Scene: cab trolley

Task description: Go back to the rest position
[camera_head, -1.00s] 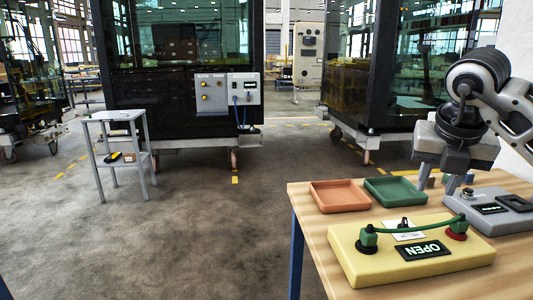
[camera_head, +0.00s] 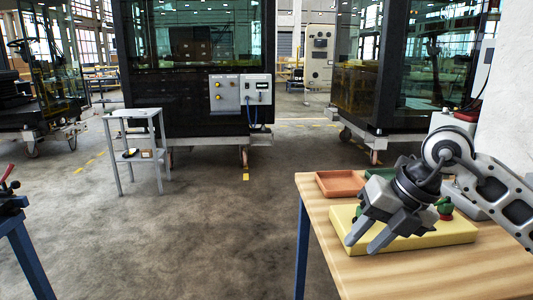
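My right gripper (camera_head: 369,239) is over the wooden table on the right. Its two fingers point down and to the left, with a gap between them, and nothing shows between them. It is in front of the yellow block (camera_head: 425,239), hiding much of its top, including the OPEN sign. Whether the fingers touch the block I cannot tell. A green knob-like part (camera_head: 444,207) of the block shows to the right of the gripper. My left gripper is not in view.
The wooden table (camera_head: 470,272) holds an orange tray (camera_head: 340,184) and a green tray, mostly hidden behind my arm. A grey trolley (camera_head: 137,152) with small items stands on the left. A blue-legged bench (camera_head: 25,250) is at the left edge. The floor between is clear.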

